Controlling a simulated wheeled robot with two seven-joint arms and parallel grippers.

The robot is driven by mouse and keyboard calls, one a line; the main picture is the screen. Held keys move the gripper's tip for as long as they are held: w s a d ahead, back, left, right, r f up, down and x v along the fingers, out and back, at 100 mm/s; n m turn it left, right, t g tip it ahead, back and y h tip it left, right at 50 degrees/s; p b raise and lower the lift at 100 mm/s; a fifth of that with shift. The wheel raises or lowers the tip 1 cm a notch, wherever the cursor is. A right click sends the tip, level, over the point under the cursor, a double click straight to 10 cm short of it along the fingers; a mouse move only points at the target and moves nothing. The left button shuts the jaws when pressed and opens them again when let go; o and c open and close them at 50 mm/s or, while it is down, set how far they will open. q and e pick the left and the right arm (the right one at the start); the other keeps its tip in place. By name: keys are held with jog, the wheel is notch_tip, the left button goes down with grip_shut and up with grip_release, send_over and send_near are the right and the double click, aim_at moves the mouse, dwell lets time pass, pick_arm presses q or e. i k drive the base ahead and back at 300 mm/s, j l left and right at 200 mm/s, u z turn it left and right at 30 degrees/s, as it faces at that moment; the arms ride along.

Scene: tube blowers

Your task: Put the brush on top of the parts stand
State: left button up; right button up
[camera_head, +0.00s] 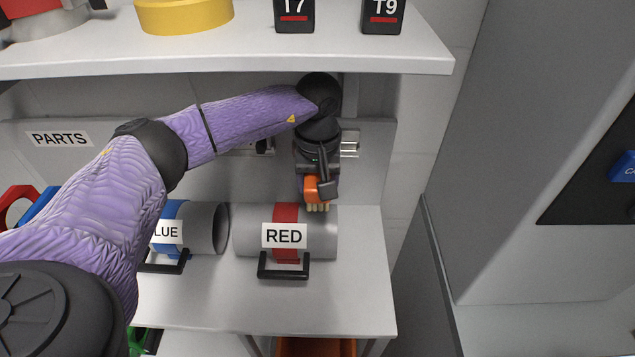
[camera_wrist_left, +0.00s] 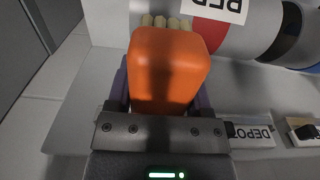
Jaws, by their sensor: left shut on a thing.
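The brush, an orange block with pale bristles (camera_head: 317,207), is in my left gripper (camera_head: 316,185). It fills the middle of the left wrist view (camera_wrist_left: 168,65), with the gripper's jaws on either side of it. In the head view its bristles point down and overlap the upper right edge of the grey tube labelled RED (camera_head: 250,235); whether they touch cannot be told. I take the light grey stand (camera_head: 350,300) with the PARTS sign (camera_head: 59,139) on its back panel as the parts stand. My right gripper is not in view.
A grey tube with a blue band (camera_head: 208,228) lies left of the red-banded tube. Both have black handles in front. A white upper shelf (camera_head: 400,58) overhangs, holding black T7 (camera_head: 294,12) and T9 (camera_head: 383,12) blocks. The stand's right front is bare. A grey cabinet stands right.

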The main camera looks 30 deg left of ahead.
aim_at(361, 298)
jog(key=k+j+z, duration=0.15)
jog(key=j+z, duration=0.2)
jog(key=k+j+z, duration=0.15)
jog(key=j+z, duration=0.2)
